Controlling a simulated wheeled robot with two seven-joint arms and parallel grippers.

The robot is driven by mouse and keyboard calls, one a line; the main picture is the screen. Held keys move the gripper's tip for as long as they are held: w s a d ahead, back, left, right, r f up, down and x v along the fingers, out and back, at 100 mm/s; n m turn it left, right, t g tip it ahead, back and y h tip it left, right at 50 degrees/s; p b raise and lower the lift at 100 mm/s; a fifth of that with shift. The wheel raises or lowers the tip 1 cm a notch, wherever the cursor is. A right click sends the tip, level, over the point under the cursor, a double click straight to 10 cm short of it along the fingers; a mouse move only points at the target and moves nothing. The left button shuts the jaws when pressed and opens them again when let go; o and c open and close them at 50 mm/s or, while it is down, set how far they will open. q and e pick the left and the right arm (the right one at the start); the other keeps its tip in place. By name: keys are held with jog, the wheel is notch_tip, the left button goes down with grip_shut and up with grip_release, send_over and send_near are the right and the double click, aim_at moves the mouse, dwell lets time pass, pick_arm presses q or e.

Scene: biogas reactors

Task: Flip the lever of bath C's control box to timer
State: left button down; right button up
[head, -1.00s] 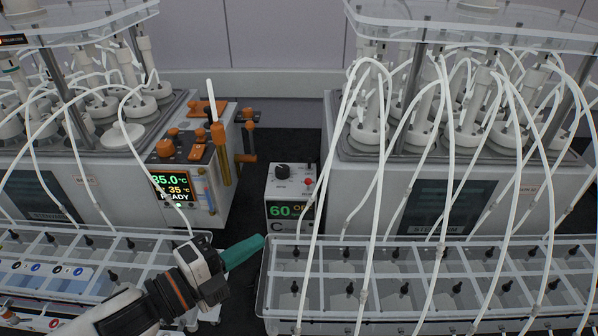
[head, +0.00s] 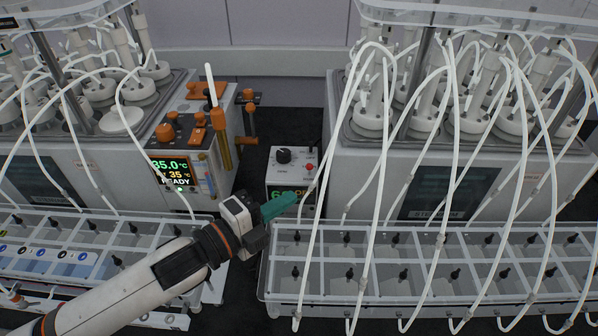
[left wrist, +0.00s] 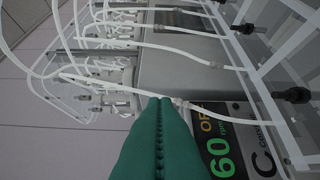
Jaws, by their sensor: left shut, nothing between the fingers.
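Bath C's control box (head: 281,171) is a small light box between the two baths, with a black knob (head: 283,155) and a small red-tipped lever (head: 309,168) on its top. Its front display (head: 275,193) is partly hidden by my left gripper (head: 292,198). The left wrist view shows the display (left wrist: 218,155) with a green 60 and orange letters, and a label C (left wrist: 263,163) beside it. My left gripper, with green fingers, is shut and empty, in front of the box and below the lever in the picture. The lever is not clear in the left wrist view. My right gripper is out of view.
White tubes (head: 375,200) hang from the right bath (head: 360,180) close to the box's right side. A clear-lidded rack (head: 400,295) stands in front on the right. The left bath's panel with orange parts (head: 190,140) stands left of the box.

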aim_at(310, 170)
pick_arm(q)
jog(key=shift+w+d+f+p, duration=0.1)
jog(key=shift+w+d+p, duration=0.3)
jog(key=shift+w, duration=0.65)
jog(key=shift+w+d+p, duration=0.2)
jog(key=shift+w+d, duration=0.35)
jog(key=shift+w, duration=0.55)
jog(key=shift+w+d+f+p, duration=0.1)
jog(key=shift+w+d+p, duration=0.3)
jog(key=shift+w, duration=0.65)
jog(key=shift+d, duration=0.1)
jog(key=shift+r+p, duration=0.3)
jog(key=shift+p, duration=0.1)
jog(key=shift+w+n+p, duration=0.1)
jog(key=shift+n+p, duration=0.2)
jog(key=shift+p, duration=0.05)
jog(key=shift+g+y, duration=0.3)
